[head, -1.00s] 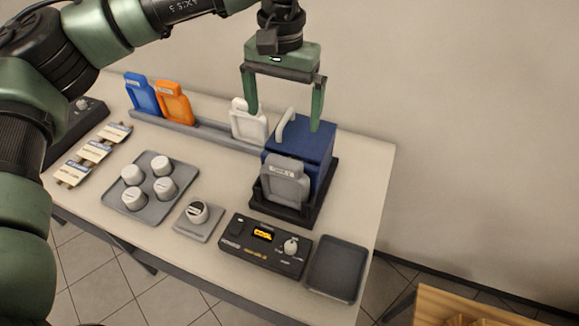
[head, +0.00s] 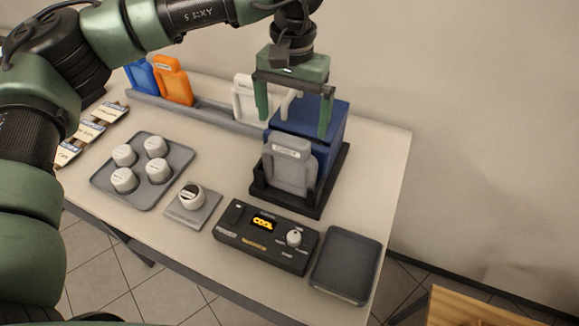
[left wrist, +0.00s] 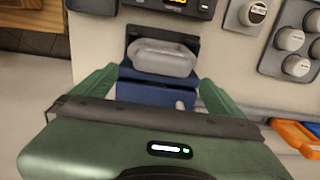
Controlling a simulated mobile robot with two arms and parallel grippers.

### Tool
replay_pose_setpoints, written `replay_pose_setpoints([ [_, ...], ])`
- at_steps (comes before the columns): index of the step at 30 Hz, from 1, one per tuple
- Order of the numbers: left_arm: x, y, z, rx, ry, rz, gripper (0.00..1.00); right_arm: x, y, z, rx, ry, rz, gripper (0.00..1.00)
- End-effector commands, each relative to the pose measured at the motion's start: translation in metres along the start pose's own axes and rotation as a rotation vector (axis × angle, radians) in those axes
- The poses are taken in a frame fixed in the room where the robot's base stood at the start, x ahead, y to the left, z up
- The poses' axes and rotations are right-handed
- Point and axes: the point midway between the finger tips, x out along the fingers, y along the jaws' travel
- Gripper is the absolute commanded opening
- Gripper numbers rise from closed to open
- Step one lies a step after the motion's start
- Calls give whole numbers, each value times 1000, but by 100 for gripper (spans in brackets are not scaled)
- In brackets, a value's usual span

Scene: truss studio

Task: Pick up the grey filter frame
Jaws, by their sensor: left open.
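The grey filter frame (head: 290,166) stands upright at the front of a blue box (head: 329,128), over a black base tray (head: 328,199). In the left wrist view the grey frame (left wrist: 163,58) shows from above, beyond the blue box (left wrist: 158,92). My left gripper (head: 294,124) is open and points down above the blue box, its fingers apart and empty. In the left wrist view its fingers (left wrist: 155,92) lie to both sides of the box, and the frame is farther out, between their lines. My right gripper is not in view.
A white frame (head: 244,98), an orange frame (head: 173,82) and a blue frame (head: 140,75) stand in a rack at the back. A black control box (head: 265,237) showing "COOL" and a dark tray (head: 346,264) lie in front. A tray (head: 178,160) of white knobs is left.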

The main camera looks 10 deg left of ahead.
Motion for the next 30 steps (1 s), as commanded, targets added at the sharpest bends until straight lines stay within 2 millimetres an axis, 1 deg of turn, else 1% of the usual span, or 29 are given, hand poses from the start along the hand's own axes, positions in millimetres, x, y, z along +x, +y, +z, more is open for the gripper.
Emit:
replay_pose_setpoints([
  [5, 18, -2, 6, 1, -4, -1, 100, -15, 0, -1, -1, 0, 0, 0],
  [8, 33, -3, 10, 1, -5, -1, 100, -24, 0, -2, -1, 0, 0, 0],
  [9, 40, -3, 9, 0, -3, 0, 100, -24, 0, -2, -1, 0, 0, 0],
  [12, 52, -3, 9, 0, -3, 0, 100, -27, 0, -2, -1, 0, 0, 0],
  [15, 56, -2, 8, 1, 0, 0, 100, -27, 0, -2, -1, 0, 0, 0],
  [20, 57, -2, 8, 1, 1, 0, 100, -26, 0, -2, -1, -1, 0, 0],
  [21, 57, -2, 8, 1, 0, 0, 94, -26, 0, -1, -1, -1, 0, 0],
  [23, 57, -2, 8, 1, 0, 0, 78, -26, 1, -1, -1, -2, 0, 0],
  [24, 56, -2, 8, 1, 0, 0, 67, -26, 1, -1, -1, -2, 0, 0],
  [26, 56, -2, 8, 1, 0, 0, 50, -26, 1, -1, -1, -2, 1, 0],
  [27, 56, -2, 8, 1, 0, 0, 39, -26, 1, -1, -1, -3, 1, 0],
  [29, 56, -2, 8, 1, 0, 0, 22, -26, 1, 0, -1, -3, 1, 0],
  [30, 56, -2, 8, 1, 0, 0, 11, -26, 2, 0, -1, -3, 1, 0],
])
